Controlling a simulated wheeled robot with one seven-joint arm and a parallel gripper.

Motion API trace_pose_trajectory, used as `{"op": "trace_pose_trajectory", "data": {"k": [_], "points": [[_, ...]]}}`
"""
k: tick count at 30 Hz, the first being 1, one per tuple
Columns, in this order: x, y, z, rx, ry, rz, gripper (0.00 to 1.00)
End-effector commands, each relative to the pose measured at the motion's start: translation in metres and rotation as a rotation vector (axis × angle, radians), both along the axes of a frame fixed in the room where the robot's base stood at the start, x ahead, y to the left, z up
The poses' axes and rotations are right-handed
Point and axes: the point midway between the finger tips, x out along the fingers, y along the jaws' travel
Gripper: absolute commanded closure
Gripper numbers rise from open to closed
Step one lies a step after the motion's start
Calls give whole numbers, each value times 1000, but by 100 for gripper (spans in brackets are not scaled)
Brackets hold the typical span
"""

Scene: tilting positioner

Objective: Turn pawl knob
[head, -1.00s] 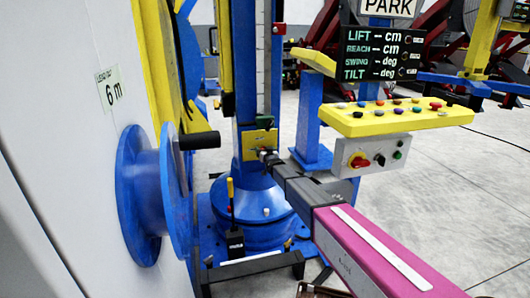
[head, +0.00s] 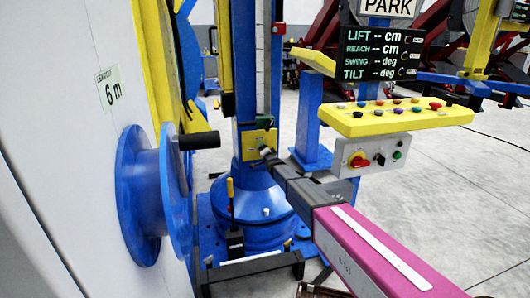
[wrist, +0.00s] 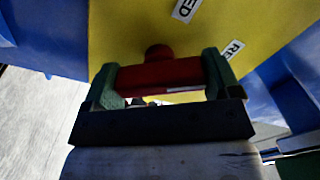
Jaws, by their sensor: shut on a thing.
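The pawl knob (wrist: 160,75) is a dark red bar with a round red piece above it in the wrist view. It stands in front of a yellow plate (wrist: 190,45) that carries small white labels. My gripper (wrist: 162,78) is shut on the knob, one green fingertip at each end of the bar. In the head view my gripper (head: 265,151) reaches the yellow plate (head: 250,142) low on the blue column; the knob itself is hidden or too small to tell there.
A yellow button console (head: 395,117) with a grey switch box (head: 370,156) stands right of the column, above my arm. A blue flanged spool (head: 150,195) with a black handle (head: 200,141) is at left.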

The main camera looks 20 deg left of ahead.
Motion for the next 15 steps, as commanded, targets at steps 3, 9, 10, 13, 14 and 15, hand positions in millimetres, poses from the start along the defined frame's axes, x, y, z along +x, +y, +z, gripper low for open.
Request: {"op": "trace_pose_trajectory", "data": {"k": [3,9,10,13,14,15], "points": [[-1,0,-1,69,43,1,41],[-1,0,-1,156,97,0,41],[-1,0,-1,166,103,0,41],[-1,0,-1,190,118,0,41],[-1,0,-1,196,122,0,41],[-1,0,-1,202,126,0,41]]}}
